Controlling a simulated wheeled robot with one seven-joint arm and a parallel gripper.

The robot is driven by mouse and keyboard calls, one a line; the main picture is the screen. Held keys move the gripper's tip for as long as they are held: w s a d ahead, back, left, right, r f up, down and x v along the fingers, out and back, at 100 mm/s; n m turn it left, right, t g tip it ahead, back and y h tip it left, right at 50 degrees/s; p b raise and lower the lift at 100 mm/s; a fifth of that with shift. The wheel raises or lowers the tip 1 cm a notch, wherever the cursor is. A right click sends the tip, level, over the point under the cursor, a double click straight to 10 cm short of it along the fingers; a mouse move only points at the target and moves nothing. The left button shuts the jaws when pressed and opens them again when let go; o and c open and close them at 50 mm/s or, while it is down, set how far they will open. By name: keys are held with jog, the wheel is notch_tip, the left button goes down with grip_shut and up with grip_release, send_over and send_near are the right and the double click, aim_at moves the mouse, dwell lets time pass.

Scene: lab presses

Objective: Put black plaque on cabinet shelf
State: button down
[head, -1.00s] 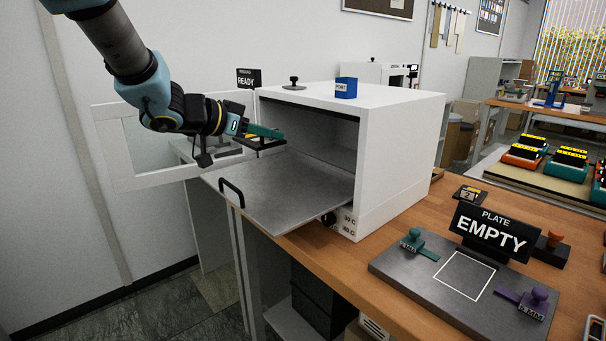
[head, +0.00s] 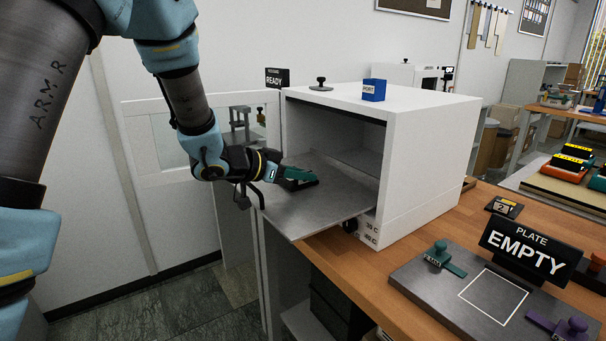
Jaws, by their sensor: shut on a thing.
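My gripper (head: 293,174) is shut on a small flat dark plaque (head: 304,185), with green fingers over its top. The plaque is over the grey pulled-out shelf (head: 318,212) of the white cabinet (head: 425,170), low near the surface. I cannot tell whether it touches the shelf. The plaque is partly hidden by the fingers. The shelf sticks out of the open cabinet front, and the inside of the cabinet looks empty where visible.
A READY sign (head: 277,78), a dark knob (head: 320,84) and a blue PORT block (head: 374,90) are around the cabinet top. A plate (head: 440,302) with an EMPTY sign (head: 530,249) and stamps lies on the wooden bench (head: 352,273). The window panel (head: 150,150) is behind my arm.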

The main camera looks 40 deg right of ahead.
jog(key=c, duration=0.8)
grip_release()
jog(key=shift+c, duration=0.2)
